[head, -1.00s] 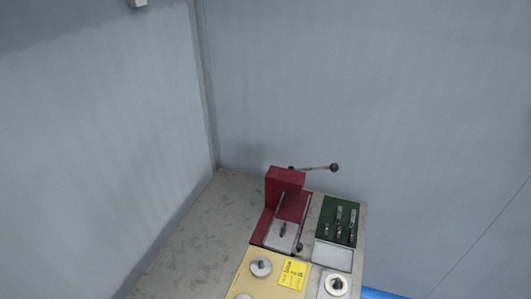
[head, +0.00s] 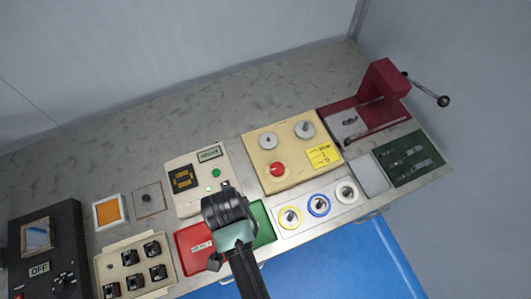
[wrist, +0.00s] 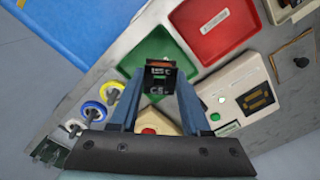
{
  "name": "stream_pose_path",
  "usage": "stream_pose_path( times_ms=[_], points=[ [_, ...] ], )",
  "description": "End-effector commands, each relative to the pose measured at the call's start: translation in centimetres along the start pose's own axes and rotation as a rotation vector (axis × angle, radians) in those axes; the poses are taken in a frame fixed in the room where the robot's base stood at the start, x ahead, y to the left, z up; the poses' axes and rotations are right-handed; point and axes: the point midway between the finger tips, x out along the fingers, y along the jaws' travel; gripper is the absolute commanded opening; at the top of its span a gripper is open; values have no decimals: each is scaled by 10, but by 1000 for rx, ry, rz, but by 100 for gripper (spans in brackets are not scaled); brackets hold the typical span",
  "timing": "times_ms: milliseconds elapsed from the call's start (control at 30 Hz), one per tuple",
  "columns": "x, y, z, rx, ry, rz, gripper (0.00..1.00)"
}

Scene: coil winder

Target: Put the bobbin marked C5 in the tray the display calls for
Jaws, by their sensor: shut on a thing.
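My gripper (wrist: 160,82) is shut on a small dark bobbin (wrist: 157,88) with a brown top edge. White lettering on it reads C5. In the wrist view the bobbin is above the green tray (wrist: 143,52) and overlaps its near edge; the height of the gap is hard to judge. The red tray (wrist: 232,45) is beside it, with a white label inside. In the head view my arm covers part of the red tray (head: 186,238) and green tray (head: 265,225) and hides the bobbin. The display (head: 183,179) has orange figures, too small to read.
A cream panel with a red button (head: 277,169) and yellow note stands right of the display box. Several spools sit on a white plate (head: 300,222). The red winder (head: 385,80) with its lever is at the far right.

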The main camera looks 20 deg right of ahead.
Motion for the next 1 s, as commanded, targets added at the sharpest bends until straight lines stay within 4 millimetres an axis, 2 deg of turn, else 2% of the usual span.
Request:
stream_pose_path(
  times_ms=[200, 500, 667, 900, 1000],
  points=[
    [5, 0, 0, -17, -1, 0, 0],
    [52, 1, 1, -15, -2, 2, 0],
    [64, 0, 0, -15, -1, 1, 0],
    [95, 0, 0, -14, -1, 0, 0],
    [101, 0, 0, -14, 0, 0, 0]
  ],
)
